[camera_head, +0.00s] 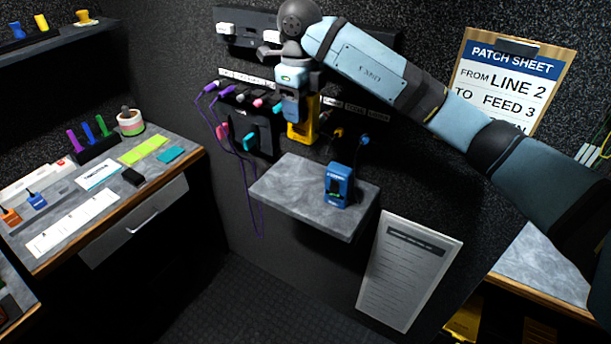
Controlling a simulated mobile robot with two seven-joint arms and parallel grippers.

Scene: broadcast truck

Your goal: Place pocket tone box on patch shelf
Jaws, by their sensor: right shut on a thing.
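The patch shelf (285,186) is a grey marbled slab on the dark wall below the patch panel. My right gripper (294,118) hangs above the shelf's back edge, in front of the panel. It is shut on a small yellow box (302,132), which is partly hidden by the gripper and held clear of the shelf. This looks like the pocket tone box, but I cannot read any label on it. A blue handheld box (339,186) with a small screen stands upright on the right part of the shelf. My left gripper is out of view.
Purple cables (228,155) and coloured plugs hang at the panel, left of the shelf. A printed sheet (408,270) is below right. A patch sheet clipboard (506,78) is on the wall behind my right arm. The shelf's left part is bare.

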